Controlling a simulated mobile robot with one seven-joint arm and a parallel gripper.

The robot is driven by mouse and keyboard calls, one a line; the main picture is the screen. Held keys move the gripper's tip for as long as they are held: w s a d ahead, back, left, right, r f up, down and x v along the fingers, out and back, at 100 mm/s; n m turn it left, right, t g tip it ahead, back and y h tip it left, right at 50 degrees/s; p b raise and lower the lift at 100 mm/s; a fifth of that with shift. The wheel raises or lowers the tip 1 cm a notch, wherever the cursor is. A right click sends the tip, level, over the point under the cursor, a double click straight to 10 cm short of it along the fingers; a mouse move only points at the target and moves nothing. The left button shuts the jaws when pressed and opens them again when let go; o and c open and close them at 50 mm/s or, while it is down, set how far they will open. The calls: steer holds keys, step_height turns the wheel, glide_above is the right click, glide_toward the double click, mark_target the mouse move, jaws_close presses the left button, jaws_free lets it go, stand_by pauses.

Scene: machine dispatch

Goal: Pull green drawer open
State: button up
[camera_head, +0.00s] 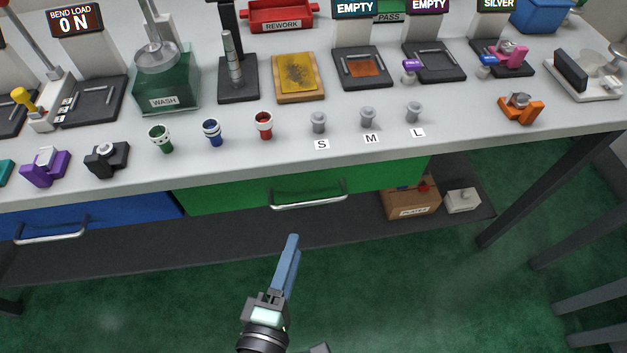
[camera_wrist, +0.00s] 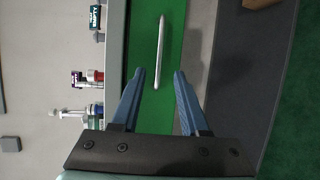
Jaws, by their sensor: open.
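The green drawer (camera_head: 240,195) is under the front edge of the worktop and looks closed. Its silver bar handle (camera_head: 308,203) runs along the drawer front. In the wrist view the green front (camera_wrist: 172,100) fills the middle, and the handle (camera_wrist: 160,52) appears as an upright bar. My gripper (camera_head: 287,258) is below and in front of the handle. In the wrist view my gripper (camera_wrist: 158,75) is open and empty, and the handle's near end lies beyond and between the fingertips. The gripper does not appear to touch the handle.
A blue drawer (camera_head: 100,212) is to the left. A cardboard box (camera_head: 410,203) sits on the dark lower shelf (camera_head: 200,243) at right. The worktop (camera_head: 220,165) holds coloured cups, weights and machines near its front edge. The green floor in front is clear.

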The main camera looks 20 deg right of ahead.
mark_target(309, 202)
steer(key=x, duration=1.2)
steer(key=shift+c, duration=0.3)
jaws_close()
stand_by(0.9)
